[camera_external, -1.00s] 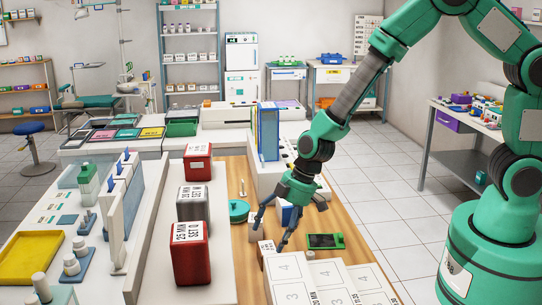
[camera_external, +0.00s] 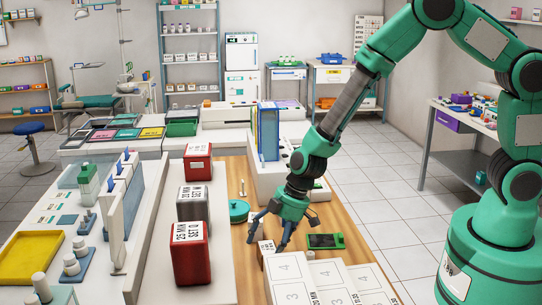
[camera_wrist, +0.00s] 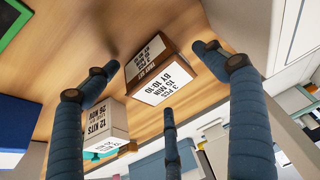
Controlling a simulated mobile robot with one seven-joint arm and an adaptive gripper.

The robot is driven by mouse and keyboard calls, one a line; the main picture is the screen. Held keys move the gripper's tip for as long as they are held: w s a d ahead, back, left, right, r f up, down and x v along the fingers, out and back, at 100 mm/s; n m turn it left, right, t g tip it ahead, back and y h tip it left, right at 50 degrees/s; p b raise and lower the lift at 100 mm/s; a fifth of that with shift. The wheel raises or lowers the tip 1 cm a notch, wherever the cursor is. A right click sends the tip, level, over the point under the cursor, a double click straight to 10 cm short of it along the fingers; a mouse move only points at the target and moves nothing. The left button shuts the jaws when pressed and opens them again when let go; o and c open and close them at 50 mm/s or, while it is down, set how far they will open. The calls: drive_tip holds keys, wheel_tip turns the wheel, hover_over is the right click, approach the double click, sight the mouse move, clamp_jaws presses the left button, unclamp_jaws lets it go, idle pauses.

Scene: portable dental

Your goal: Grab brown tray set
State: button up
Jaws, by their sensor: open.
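The brown tray set (camera_wrist: 160,72) is a small brown box with white printed labels. It stands on the wooden counter, between my fingers' tips in the wrist view. In the external view, the brown box (camera_external: 266,249) is just below my gripper (camera_external: 265,243), partly hidden by the fingers. In the wrist view my gripper (camera_wrist: 155,66) is open, with fingers on either side of the box and a third finger below it in the picture. No clear contact shows.
A white box labelled "12 kits" (camera_wrist: 105,122) stands close to the left finger. White numbered boxes (camera_external: 290,270) stand at the near right. A green-framed device (camera_external: 325,241) lies to the right.

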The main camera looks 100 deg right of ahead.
sight(269, 247)
drive_tip(key=c, duration=1.5)
drive_tip(key=shift+r, duration=0.45)
drive_tip(key=c, duration=0.3)
wheel_tip(269, 247, up, 9)
drive_tip(key=p, duration=0.3)
drive_tip(key=shift+r, duration=0.1)
drive_tip(key=shift+c, duration=0.9)
